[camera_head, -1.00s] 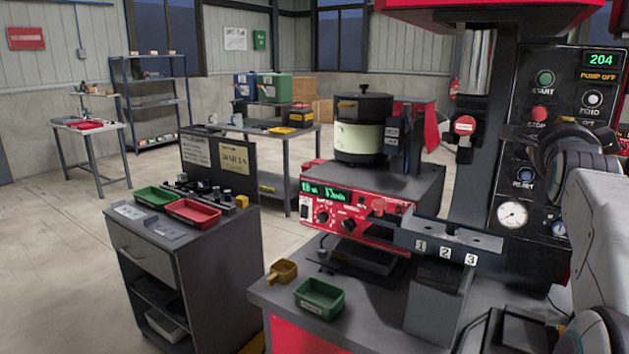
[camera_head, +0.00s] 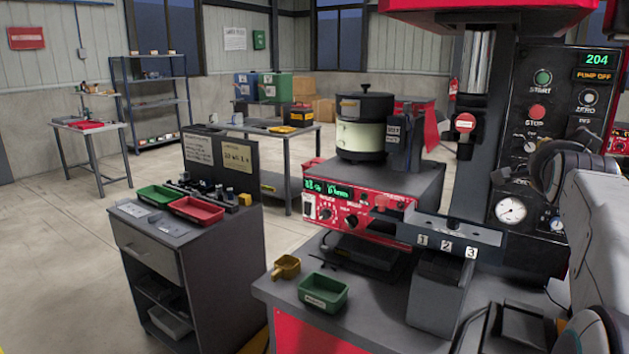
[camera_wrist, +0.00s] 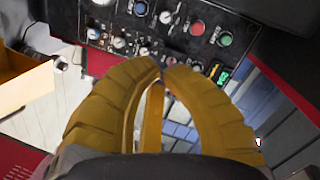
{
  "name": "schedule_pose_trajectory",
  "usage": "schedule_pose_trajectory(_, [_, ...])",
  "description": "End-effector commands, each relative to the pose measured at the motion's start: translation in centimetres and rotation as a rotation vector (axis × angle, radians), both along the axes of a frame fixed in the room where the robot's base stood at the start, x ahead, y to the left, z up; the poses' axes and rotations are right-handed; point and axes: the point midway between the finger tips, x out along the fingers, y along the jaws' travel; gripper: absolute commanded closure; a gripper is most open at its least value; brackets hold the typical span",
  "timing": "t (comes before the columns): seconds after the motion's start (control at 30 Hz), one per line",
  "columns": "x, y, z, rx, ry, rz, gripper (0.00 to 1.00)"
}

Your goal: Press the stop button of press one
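The red stop button (camera_head: 537,111), labelled STOP, sits on the black control panel (camera_head: 513,150) of the press at the right, below the green start button (camera_head: 543,77). In the wrist view the panel (camera_wrist: 255,28) appears rotated, with a red button (camera_wrist: 197,28) beside a green one (camera_wrist: 225,39). My gripper (camera_wrist: 163,66) has yellow fingers whose tips come together, with nothing seen between them. The tips appear in front of the panel's lower edge in the picture, apart from the red button. In the head view my arm covers the panel's lower right; my fingers are not clearly visible there.
The panel display (camera_head: 597,60) reads 204, with PUMP OFF beneath. A numbered fixture (camera_head: 450,238), a green tray (camera_head: 323,293) and a red feeder unit (camera_head: 358,207) stand left of the panel. Part of another panel shows at the right edge.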

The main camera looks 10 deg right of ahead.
Motion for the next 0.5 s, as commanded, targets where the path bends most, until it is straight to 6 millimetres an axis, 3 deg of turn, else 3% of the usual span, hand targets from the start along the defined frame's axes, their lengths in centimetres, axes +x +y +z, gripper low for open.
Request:
schedule_pose_trajectory(0.13, [-0.9, 0.7, -6.9, -0.071, 0.335, 0.077, 1.0])
schedule_pose_trajectory(0.27, [-3.5, 2.8, -15.2, -0.093, 0.677, 0.219, 1.0])
schedule_pose_trajectory(0.4, [-8.1, 6.8, -22.3, -0.088, 0.975, 0.417, 1.0])
schedule_pose_trajectory(0.5, [-11.7, 11.2, -25.7, -0.081, 1.14, 0.591, 1.0])
